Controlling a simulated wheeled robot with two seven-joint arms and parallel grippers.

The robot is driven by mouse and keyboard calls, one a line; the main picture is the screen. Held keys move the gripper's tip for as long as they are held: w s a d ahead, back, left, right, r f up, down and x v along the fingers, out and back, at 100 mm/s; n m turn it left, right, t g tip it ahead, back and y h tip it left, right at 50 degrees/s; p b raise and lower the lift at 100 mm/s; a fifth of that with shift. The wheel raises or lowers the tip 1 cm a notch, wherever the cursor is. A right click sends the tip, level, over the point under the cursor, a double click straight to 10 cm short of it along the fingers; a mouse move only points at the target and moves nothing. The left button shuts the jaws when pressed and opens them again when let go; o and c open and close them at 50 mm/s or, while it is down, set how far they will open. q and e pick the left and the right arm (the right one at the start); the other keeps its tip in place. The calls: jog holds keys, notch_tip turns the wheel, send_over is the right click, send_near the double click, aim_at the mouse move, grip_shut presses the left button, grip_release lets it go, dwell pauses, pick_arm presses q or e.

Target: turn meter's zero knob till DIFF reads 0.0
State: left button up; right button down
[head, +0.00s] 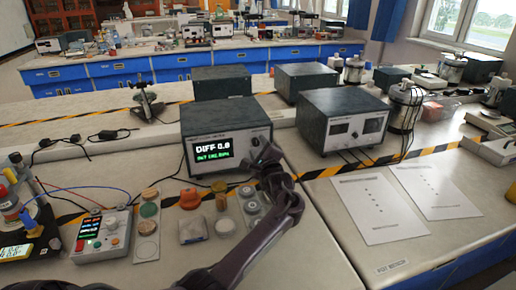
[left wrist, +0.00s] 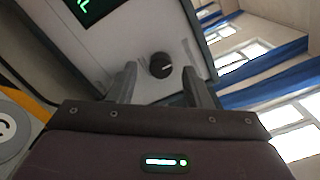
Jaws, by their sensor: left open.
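The meter (head: 226,118) is a dark-topped box with a pale front panel on the bench. Its display (head: 213,150) reads DIFF with what looks like 0.0 or 0.8; the last digit is too small to be sure. A smaller green line sits below it. The dark round zero knob (left wrist: 160,65), with a pale pointer mark, is at the right of the panel. My left gripper (head: 262,156) is in front of the knob. In the left wrist view its two fingers (left wrist: 160,75) are apart, with the knob showing between their tips and clear of both. My right gripper is not in view.
Round pads and small weights (head: 190,198) lie in front of the meter. A small control box (head: 101,234) with a lit screen stands at the left. A second instrument (head: 343,122) stands to the right, with paper sheets (head: 380,208) in front of it.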

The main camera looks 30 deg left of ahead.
pick_arm(q)
jog(key=shift+w+a, duration=0.25)
jog(key=shift+a, duration=0.05)
grip_shut()
